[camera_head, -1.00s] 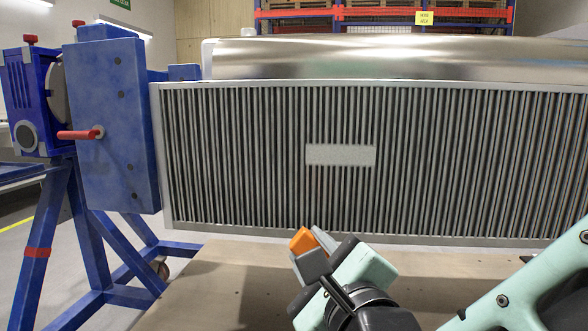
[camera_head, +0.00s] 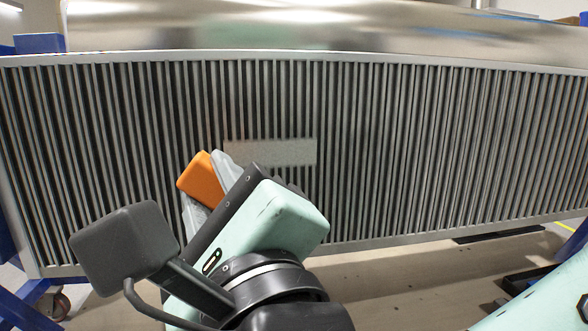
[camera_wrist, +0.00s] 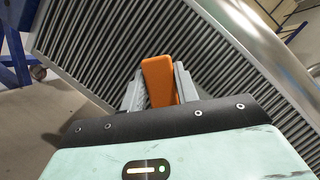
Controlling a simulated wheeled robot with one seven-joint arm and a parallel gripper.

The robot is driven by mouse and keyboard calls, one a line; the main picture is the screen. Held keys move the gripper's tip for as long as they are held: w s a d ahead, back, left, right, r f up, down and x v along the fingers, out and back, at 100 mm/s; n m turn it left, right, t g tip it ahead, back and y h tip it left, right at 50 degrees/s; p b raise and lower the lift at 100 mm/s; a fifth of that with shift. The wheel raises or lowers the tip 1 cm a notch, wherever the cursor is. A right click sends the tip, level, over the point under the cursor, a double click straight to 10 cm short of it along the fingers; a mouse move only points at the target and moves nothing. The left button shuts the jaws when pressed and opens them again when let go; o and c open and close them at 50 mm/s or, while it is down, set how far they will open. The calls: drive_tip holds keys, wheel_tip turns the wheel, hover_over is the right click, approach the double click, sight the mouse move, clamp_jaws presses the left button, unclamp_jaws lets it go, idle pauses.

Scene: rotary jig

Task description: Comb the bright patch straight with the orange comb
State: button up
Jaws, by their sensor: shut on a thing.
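The orange comb (camera_head: 201,180) is held between the fingers of my gripper (camera_head: 212,178), which is shut on it. It also shows in the wrist view (camera_wrist: 159,82) between the two grey fingers (camera_wrist: 157,90), pointing toward the finned panel. The bright patch (camera_head: 270,153) is a pale rectangle on the panel's vertical fins (camera_head: 420,150), up and right of the comb in the head view. Part of its lower left lies close to my gripper's outline. The comb's teeth are hidden, and I cannot tell whether it touches the fins.
A shiny metal cylinder (camera_head: 370,28) lies behind the panel's top edge.

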drive_tip(key=shift+p+x, duration=0.35)
drive_tip(key=shift+x, duration=0.55)
drive_tip(key=w, duration=0.1)
drive_tip(key=w+p, duration=0.1)
drive_tip(key=w, duration=0.2)
drive_tip(key=shift+w+a+f, duration=0.15)
drive_tip(key=shift+w+a, duration=0.15)
drive_tip(key=shift+a, duration=0.1)
drive_tip(key=shift+w+a, duration=0.2)
drive_tip(key=shift+w, duration=0.8)
drive_tip(key=shift+w+d+f+b, duration=0.1)
drive_tip(key=shift+d+b, duration=0.8)
drive_tip(key=shift+b, duration=0.15)
drive_tip(key=shift+w+d+b, duration=0.15)
drive_tip(key=shift+d+b, duration=0.2)
drive_tip(key=shift+d, duration=0.35)
